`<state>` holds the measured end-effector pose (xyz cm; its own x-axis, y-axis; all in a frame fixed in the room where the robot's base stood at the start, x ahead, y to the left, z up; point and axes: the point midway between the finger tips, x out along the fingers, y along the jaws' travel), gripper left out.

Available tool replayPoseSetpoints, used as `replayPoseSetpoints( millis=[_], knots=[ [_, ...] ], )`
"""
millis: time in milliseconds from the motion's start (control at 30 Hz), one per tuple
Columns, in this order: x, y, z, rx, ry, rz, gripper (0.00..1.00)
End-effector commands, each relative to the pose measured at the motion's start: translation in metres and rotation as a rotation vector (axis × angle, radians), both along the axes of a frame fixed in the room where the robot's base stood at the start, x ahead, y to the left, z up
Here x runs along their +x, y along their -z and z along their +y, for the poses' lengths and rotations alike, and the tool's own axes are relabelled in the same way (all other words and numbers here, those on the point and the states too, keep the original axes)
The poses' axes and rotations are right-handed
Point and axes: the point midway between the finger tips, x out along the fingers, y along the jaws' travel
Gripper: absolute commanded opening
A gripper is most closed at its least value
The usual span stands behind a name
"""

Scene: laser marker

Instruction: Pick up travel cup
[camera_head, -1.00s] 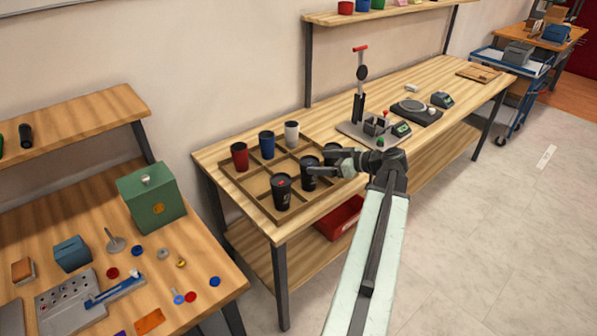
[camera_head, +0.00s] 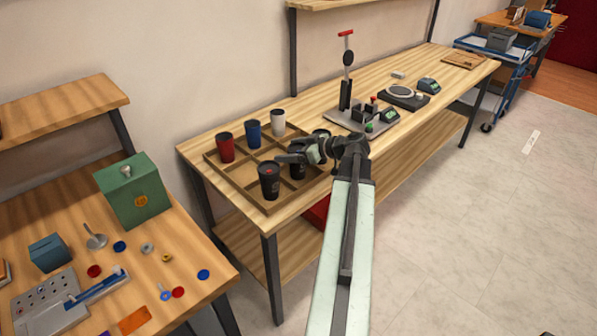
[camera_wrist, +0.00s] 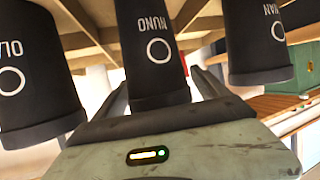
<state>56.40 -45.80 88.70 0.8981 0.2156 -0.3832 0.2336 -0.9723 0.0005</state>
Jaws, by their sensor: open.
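Several travel cups stand upright in a wooden compartment tray (camera_head: 222,163): a red cup (camera_head: 226,147), blue cup (camera_head: 253,133) and white cup (camera_head: 278,122) at the back, black cups in front. My gripper (camera_head: 298,157) is open at the middle black cup (camera_head: 297,168), partly covering it. In the wrist view, the scene appears upside down. A black cup with white lettering (camera_wrist: 152,50) is in the middle, between the fingers of my gripper (camera_wrist: 162,92); contact is unclear. Other black cups are at left (camera_wrist: 35,75) and right (camera_wrist: 252,40).
The front-left black cup (camera_head: 268,182) stands close to my finger, and another black cup (camera_head: 321,133) is partly hidden behind my gripper. A lever press (camera_head: 346,75) and turntable scale (camera_head: 404,96) stand farther right. A green box (camera_head: 133,192) is on the left bench.

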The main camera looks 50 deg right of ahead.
Motion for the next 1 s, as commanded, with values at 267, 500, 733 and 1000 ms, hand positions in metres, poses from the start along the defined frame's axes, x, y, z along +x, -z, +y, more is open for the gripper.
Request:
replayPoseSetpoints(
  millis=[267, 500, 733, 1000],
  knots=[
    [0.001, -0.001, 0.0, 0.001, 0.001, 0.0, 0.59],
    [0.0, -0.001, 0.0, 0.001, 0.001, -0.001, 0.47],
    [0.0, -0.006, 0.0, 0.0, 0.002, -0.001, 0.47],
    [0.0, -0.037, -0.001, 0.0, 0.002, -0.001, 0.47]
  ],
)
